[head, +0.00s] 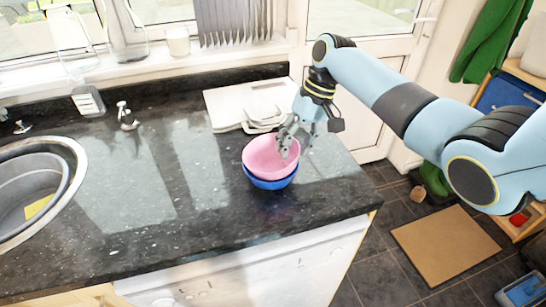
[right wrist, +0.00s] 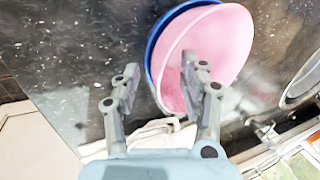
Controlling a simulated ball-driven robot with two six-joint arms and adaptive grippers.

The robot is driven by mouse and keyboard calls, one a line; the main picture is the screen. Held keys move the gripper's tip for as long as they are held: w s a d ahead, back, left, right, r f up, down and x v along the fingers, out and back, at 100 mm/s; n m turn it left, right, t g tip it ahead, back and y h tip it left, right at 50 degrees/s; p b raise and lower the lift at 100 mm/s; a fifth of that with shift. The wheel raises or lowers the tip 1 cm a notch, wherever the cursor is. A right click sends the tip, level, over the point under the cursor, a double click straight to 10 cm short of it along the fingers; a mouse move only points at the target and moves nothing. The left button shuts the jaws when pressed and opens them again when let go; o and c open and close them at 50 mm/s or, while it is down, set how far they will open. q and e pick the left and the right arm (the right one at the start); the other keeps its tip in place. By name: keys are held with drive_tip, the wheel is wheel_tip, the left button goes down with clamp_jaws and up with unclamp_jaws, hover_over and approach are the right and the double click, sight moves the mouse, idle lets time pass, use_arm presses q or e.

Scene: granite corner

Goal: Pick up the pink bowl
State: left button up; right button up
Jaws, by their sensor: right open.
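The pink bowl (head: 268,160) sits nested in a blue bowl (head: 270,183) on the dark granite counter near its right end. In the right wrist view the pink bowl (right wrist: 222,45) lies ahead of the fingers, with the blue bowl's rim (right wrist: 153,50) showing along its left side. My right gripper (head: 287,143) is at the pink bowl's back right rim. Its fingers are apart in the right wrist view (right wrist: 160,85), and the right finger overlaps the bowl. I cannot tell whether it touches. My left gripper is not in view.
White boards (head: 245,105) lie on the counter behind the bowls. A round sink (head: 35,190) with a grey basin is at the left. A soap bottle (head: 88,101) and a tap (head: 127,118) stand near the window. The counter's middle is clear.

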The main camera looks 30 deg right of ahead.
drive_tip(key=shift+f, duration=0.2)
clamp_jaws()
idle(0.4)
